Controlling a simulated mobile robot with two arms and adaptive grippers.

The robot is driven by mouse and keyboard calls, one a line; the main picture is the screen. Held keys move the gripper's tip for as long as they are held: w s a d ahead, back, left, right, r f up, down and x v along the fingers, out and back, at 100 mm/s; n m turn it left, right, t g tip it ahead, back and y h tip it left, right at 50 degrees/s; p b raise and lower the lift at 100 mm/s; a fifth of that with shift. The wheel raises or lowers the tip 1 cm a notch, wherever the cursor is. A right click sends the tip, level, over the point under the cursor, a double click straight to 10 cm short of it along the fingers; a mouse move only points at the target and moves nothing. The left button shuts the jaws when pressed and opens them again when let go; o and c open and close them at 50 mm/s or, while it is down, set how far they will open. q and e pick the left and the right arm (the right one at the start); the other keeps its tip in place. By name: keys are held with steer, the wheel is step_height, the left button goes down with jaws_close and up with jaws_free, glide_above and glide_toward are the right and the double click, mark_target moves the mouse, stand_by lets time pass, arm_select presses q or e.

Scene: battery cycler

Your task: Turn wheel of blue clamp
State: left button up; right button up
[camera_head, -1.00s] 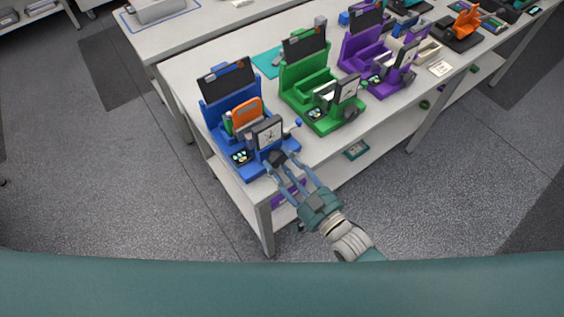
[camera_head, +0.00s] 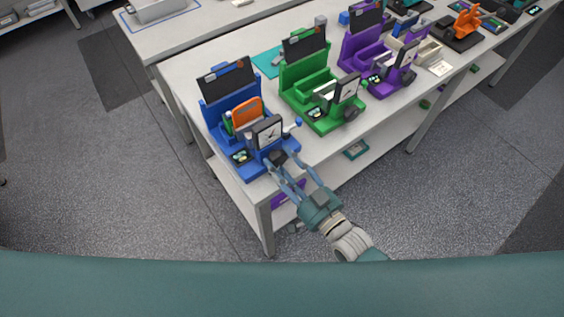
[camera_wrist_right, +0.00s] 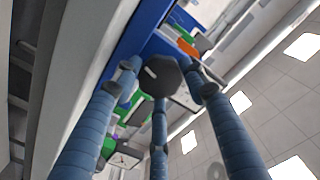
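The blue clamp (camera_head: 231,112) stands at the near left corner of the table, with an orange and green piece in it and a square dial (camera_head: 268,132) on its front. Its dark wheel (camera_head: 280,157) faces the near table edge. My right gripper (camera_head: 283,161) reaches up to it with its fingers spread around the wheel. In the right wrist view the dark wheel (camera_wrist_right: 161,75) sits between the three blue fingers, with a gap visible on the right side. Whether any finger touches it is unclear. My left gripper is out of view.
A green clamp (camera_head: 303,82) and a purple clamp (camera_head: 362,58) stand farther along the table (camera_head: 188,76). A lower shelf holds a purple item (camera_head: 288,192) and a teal tray (camera_head: 356,149). The floor at the left and right is clear.

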steer(key=o, duration=0.4)
steer(key=shift+o, duration=0.2)
steer(key=v, duration=1.2)
